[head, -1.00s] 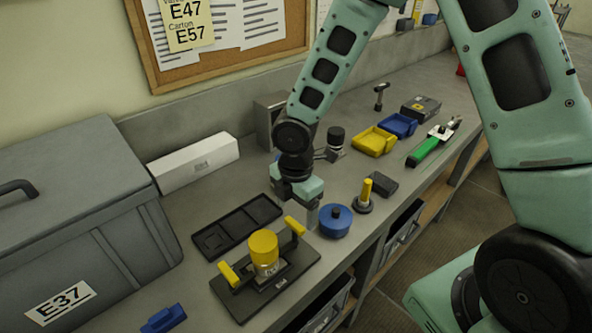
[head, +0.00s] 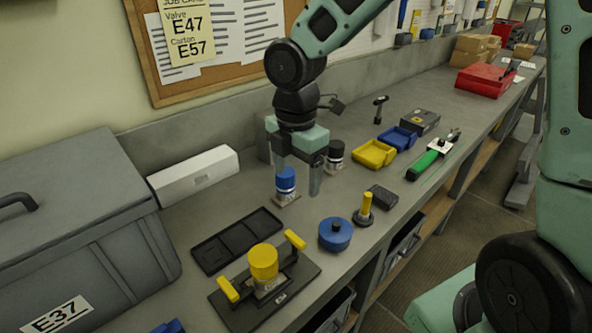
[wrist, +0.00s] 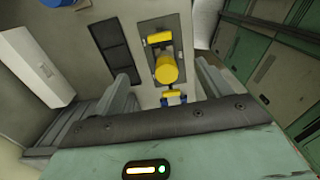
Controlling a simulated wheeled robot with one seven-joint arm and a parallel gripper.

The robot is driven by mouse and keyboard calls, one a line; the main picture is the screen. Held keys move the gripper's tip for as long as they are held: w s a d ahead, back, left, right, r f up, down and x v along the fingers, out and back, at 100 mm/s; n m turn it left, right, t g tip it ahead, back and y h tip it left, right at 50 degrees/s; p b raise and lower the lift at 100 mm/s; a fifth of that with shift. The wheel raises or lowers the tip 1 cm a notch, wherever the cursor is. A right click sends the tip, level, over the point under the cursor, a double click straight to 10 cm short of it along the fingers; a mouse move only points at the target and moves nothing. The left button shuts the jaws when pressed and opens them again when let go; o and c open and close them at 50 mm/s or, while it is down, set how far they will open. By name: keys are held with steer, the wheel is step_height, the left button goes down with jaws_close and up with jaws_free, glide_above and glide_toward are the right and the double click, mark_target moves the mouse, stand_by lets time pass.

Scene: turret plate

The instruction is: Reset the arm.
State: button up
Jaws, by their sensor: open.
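My gripper (head: 297,187) is open, fingers pointing down, above the grey bench in the head view. A blue-capped cylinder (head: 286,184) stands by the fingers in that view; the wrist view shows nothing held between them. The black turret plate (head: 232,309) with two yellow handles and a yellow-capped cylinder (head: 264,262) sits in front of the gripper. In the wrist view, the yellow-capped cylinder (wrist: 168,68) appears beyond the gap between my fingers (wrist: 165,86).
A black tray (head: 205,254), a blue round part (head: 335,234) and a yellow-handled peg (head: 364,210) lie near the plate. A grey case (head: 85,225) stands left, a white box (head: 193,174) at the wall. Yellow (head: 374,154) and blue bins lie right.

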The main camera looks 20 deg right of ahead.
stand_by(0.3)
steer(key=s+a+f+m+b, duration=0.2)
steer(key=s+f+m+b, duration=0.1)
steer(key=s, duration=0.3)
steer(key=s+a+f+m+b, duration=0.2)
steer(key=s+f+m+b, duration=0.1)
steer(key=s+m, duration=0.3)
steer(key=s+a+f+m+b, duration=0.2)
steer(key=s+m+b, duration=0.3)
steer(key=s, duration=0.3)
steer(key=shift+a+f+y, duration=0.3)
steer(key=shift+f, duration=0.35)
